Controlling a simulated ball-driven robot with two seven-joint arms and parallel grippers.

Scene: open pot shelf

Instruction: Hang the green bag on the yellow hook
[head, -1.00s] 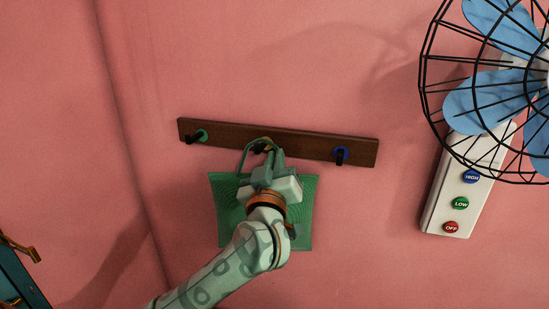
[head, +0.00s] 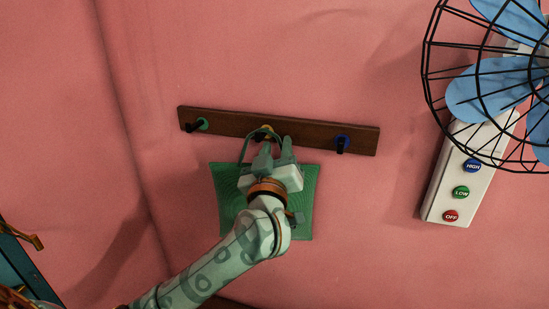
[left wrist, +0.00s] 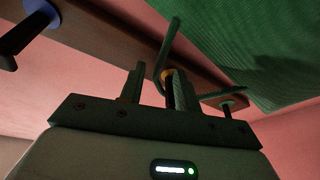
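The green bag (head: 304,190) hangs flat against the pink wall below the wooden rail (head: 225,121). Its handle (head: 243,148) rises to the yellow hook (head: 265,132), the middle one, and appears looped over it. My left gripper (head: 276,146) is just below this hook, in front of the bag, with its two fingers apart. In the left wrist view, the yellow hook (left wrist: 167,74) shows between the open fingers (left wrist: 156,76), with the handle (left wrist: 166,50) beside it. The bag (left wrist: 265,40) fills the upper right there. My right gripper is not in view.
A green hook (head: 201,124) is left of the yellow one and a blue hook (head: 342,142) is right of it. A caged fan (head: 490,80) with a white button base (head: 440,195) is at the right. A blue object (head: 22,270) stands lower left. The wall between the bag and fan is clear.

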